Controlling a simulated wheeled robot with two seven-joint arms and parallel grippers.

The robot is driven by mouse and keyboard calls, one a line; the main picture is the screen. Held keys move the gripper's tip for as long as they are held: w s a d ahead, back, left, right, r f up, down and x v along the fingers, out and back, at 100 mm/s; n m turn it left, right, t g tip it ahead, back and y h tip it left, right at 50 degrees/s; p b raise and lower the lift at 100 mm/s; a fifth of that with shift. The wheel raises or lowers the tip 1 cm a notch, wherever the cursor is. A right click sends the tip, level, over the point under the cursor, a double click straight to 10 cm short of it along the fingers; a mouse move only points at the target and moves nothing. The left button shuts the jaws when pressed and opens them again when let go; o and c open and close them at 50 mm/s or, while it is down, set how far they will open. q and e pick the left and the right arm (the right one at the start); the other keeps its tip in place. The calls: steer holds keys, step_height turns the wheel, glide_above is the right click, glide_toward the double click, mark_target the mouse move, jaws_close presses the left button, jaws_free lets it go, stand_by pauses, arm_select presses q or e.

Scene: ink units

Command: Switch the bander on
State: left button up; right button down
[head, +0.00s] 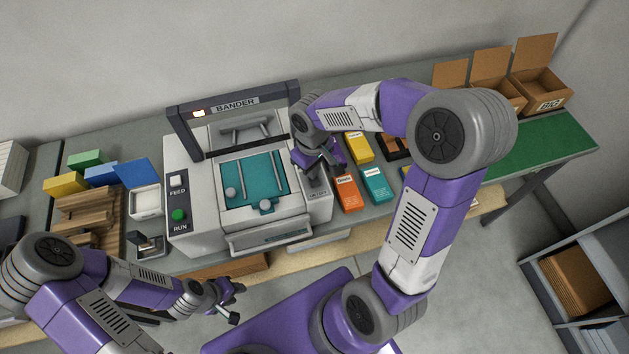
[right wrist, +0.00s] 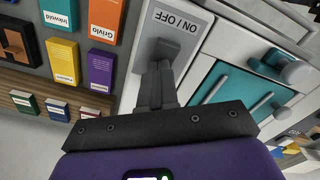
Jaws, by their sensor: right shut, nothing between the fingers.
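The bander (head: 210,225) stands on the bench, a pale machine with a teal bed and a dark arch lettered BANDER. A small lamp (head: 198,113) on the arch glows. Its ON / OFF plate (right wrist: 183,22) is at the machine's right front corner; the plate also shows in the head view (head: 319,194). My right gripper (right wrist: 157,72) is shut and empty, its fingertips over the grey switch area of that plate. The fingers partly hide the switch, and I cannot tell whether they touch it. My left gripper (head: 236,302) is open and empty, in front of the bench.
FEED (head: 177,180) and RUN (head: 179,215) buttons sit on the bander's left side. An orange box (head: 347,194), a teal box (head: 376,186) and a yellow box (head: 359,148) lie close right of the bander. Open cartons (head: 541,90) stand at the far right beside a clear green mat (head: 545,145).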

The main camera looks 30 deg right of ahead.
steer(key=shift+s+f, duration=0.3)
steer(key=shift+f, duration=0.05)
steer(key=r+p, duration=0.6)
steer(key=r, duration=0.1)
steer(key=shift+w, duration=0.3)
